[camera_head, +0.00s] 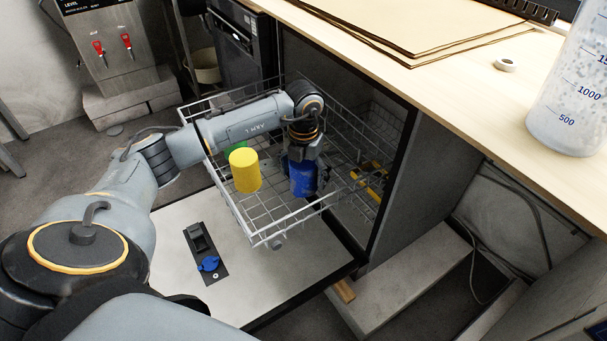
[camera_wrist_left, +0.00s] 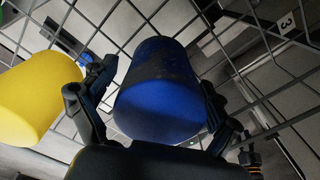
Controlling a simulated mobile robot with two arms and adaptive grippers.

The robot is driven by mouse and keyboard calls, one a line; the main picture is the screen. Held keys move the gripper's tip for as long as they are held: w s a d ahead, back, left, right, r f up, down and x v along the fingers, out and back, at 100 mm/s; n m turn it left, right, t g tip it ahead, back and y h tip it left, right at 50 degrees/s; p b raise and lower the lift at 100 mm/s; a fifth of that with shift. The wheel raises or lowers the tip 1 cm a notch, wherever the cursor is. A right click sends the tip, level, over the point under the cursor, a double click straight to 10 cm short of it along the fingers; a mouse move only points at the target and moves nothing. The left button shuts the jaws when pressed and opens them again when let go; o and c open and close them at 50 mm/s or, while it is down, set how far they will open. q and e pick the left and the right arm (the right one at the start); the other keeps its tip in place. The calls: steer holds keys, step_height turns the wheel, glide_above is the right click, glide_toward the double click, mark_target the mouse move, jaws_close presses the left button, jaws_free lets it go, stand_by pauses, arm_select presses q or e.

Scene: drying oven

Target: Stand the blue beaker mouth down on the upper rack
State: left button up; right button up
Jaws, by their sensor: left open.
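The blue beaker (camera_head: 302,180) stands on the pulled-out upper rack (camera_head: 262,222), near its right end. In the left wrist view the blue beaker (camera_wrist_left: 158,98) shows a closed, smooth end toward the camera, and its mouth is hidden. My left gripper (camera_head: 304,163) reaches down over it from above. In the left wrist view the fingers of my left gripper (camera_wrist_left: 155,85) are open, one on each side of the beaker. I cannot tell whether they touch it. My right gripper is not in view.
A yellow beaker (camera_head: 244,171) stands on the rack left of the blue one, with something green (camera_head: 236,148) partly hidden behind it. The open oven door (camera_head: 285,283) lies below the rack. A worktop (camera_head: 470,65) overhangs on the right.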

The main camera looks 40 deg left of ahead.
arm_select(q)
step_height(320, 180, up, 12)
stand_by(0.6)
stand_by(0.4)
